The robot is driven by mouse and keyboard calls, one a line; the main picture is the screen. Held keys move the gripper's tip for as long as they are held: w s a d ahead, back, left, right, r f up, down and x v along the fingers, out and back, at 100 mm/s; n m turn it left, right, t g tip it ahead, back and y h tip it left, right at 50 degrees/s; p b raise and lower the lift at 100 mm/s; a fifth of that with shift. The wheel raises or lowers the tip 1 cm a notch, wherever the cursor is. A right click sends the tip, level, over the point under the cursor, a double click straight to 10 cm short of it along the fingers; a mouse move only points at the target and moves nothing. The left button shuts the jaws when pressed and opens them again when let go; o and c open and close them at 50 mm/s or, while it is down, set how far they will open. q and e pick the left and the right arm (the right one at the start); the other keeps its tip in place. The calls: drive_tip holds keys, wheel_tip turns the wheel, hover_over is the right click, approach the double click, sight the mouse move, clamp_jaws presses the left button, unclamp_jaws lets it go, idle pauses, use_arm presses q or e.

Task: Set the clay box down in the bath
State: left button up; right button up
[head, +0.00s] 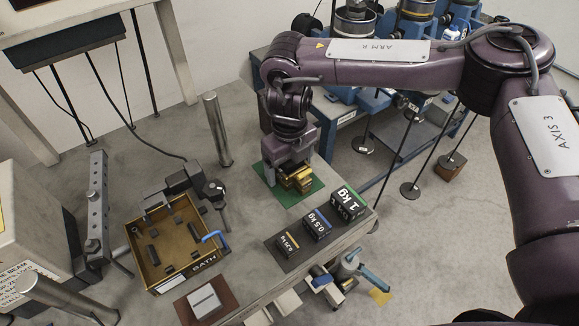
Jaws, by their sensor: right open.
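The bath (158,282) is a shallow tan, open-topped tray with dark low blocks inside and its name on the front rim. It stands at the lower left of the head view. A small brass-coloured, layered box (299,182), which looks like the clay box, sits on a green mat (312,194) to the right of and behind the bath. My right gripper (287,176) points down at this box with its jaws open. The fingers partly hide the box, and I cannot tell whether they touch it. My left gripper is not in view.
Weights marked 1 kg (348,204), 0.5 kg (317,224) and a smaller one (288,244) stand on a dark mat. A blue handle (213,237) and dark fittings crowd the bath's right and back sides. A metal post (217,130) rises behind. A white-topped block (205,300) lies in front.

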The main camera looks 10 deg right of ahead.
drive_tip(key=c, duration=1.2)
drive_tip(key=shift+o, duration=0.2)
drive_tip(key=shift+w+r, duration=0.15)
drive_tip(key=shift+r, duration=0.15)
drive_tip(key=shift+r+p, duration=1.15)
drive_tip(key=shift+r, duration=0.15)
drive_tip(key=shift+r+p, duration=1.65)
drive_tip(key=shift+r, duration=0.6)
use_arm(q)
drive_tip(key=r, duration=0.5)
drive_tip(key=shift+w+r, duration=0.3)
